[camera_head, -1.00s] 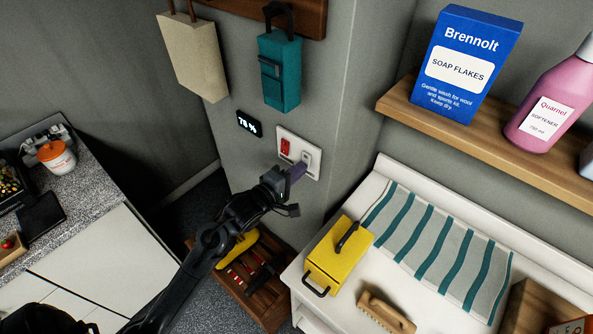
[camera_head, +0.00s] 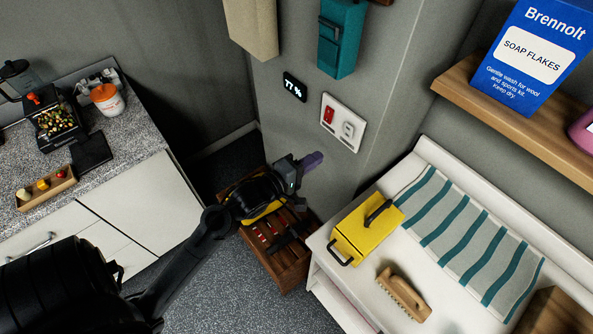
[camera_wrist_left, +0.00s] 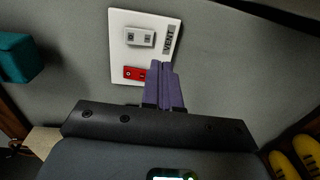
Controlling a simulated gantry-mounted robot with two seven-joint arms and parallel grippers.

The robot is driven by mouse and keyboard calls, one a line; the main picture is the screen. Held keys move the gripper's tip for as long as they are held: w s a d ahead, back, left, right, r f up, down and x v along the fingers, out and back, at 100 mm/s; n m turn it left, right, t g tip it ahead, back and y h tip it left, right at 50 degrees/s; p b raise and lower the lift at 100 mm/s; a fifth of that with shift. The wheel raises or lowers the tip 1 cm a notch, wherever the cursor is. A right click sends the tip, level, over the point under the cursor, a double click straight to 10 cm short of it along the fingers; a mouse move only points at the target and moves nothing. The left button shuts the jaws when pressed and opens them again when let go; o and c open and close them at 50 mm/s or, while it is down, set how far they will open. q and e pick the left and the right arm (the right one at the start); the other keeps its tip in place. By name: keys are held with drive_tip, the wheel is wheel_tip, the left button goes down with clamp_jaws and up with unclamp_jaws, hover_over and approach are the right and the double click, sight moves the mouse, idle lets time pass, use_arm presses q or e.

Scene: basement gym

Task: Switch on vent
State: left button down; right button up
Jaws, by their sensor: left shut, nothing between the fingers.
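A white wall plate (camera_head: 341,141) carries a red switch (camera_head: 328,114) and a grey switch (camera_head: 348,130). In the left wrist view the plate (camera_wrist_left: 117,55) bears the label VENT (camera_wrist_left: 168,40), with the grey switch (camera_wrist_left: 140,37) above the red one (camera_wrist_left: 133,73). My left gripper (camera_head: 318,156) is shut and empty, its purple fingers below the plate and apart from it in the head view. In the wrist view the fingers (camera_wrist_left: 161,66) overlap the plate's lower right corner beside the red switch. Switch positions are too small to tell. My right gripper is out of view.
A small display (camera_head: 294,87) left of the plate reads 77 %. A teal case (camera_head: 341,38) hangs above. A wooden crate (camera_head: 288,277) stands below my gripper. A yellow box (camera_head: 366,232) and a brush (camera_head: 404,293) are on the white bench at right.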

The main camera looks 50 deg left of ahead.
use_arm(q)
drive_tip(key=shift+s+a+f+b, duration=0.1)
drive_tip(key=shift+s+f+b, duration=0.1)
drive_tip(key=shift+s, duration=1.05)
drive_tip(key=shift+s+f+b, duration=0.1)
drive_tip(key=shift+s+b, duration=0.05)
drive_tip(key=shift+s, duration=1.05)
drive_tip(key=s+d+r+m+g+p, duration=0.3)
drive_tip(key=s+d+m+g+p, duration=0.1)
drive_tip(key=d+p, duration=0.45)
drive_tip(key=s+d+f+m+g+p, duration=0.1)
drive_tip(key=s+f+m+g, duration=0.2)
drive_tip(key=s+m, duration=0.3)
drive_tip(key=s+f+m+g+p, duration=0.1)
drive_tip(key=s+f+m+g, duration=0.3)
drive_tip(key=m, duration=0.5)
drive_tip(key=s+g, duration=0.2)
drive_tip(key=s, duration=0.1)
drive_tip(key=shift+d+y, duration=0.3)
drive_tip(key=shift+d, duration=0.05)
